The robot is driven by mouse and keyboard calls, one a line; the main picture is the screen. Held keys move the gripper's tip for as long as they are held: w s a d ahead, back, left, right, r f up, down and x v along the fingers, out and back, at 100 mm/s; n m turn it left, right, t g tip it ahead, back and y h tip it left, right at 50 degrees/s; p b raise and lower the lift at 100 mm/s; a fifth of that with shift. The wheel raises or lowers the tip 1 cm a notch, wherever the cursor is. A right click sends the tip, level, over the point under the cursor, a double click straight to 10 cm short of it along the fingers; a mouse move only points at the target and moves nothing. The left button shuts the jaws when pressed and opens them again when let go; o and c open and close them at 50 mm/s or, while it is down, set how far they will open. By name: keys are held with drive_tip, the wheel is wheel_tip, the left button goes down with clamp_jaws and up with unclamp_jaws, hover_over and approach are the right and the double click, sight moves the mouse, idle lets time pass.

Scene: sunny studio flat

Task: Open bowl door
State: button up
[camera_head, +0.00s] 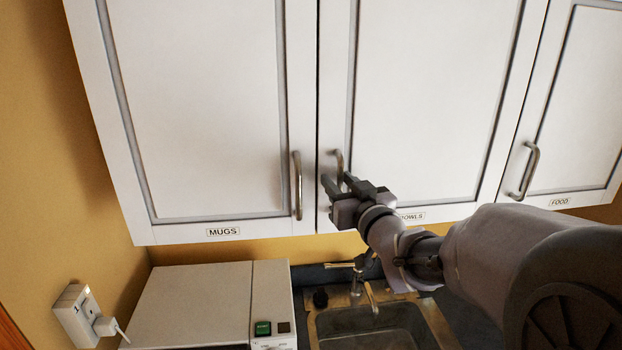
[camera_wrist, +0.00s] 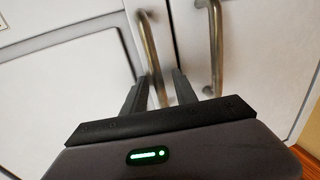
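The bowl door (camera_head: 430,90) is the white middle cabinet door with a "BOWLS" label (camera_head: 411,216), partly hidden by my arm. It looks shut. Its metal bar handle (camera_head: 338,162) is at its lower left edge, and my gripper hides the lower part. My gripper (camera_head: 333,184) is at that handle. In the wrist view, a handle (camera_wrist: 149,45) runs down between the two fingers of my gripper (camera_wrist: 160,85). The fingers stand apart with gaps beside the bar, so they look open. Contact cannot be told.
The mugs door (camera_head: 200,100) with its handle (camera_head: 297,185) is close on the left. The food door (camera_head: 580,110) is on the right. Below are a white appliance (camera_head: 195,300), a sink (camera_head: 375,335) and a tap (camera_head: 370,295). A wall socket (camera_head: 78,310) is at lower left.

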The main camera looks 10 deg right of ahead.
drive_tip(key=shift+s+r, duration=0.1)
drive_tip(key=shift+s, duration=0.05)
clamp_jaws()
idle(1.3)
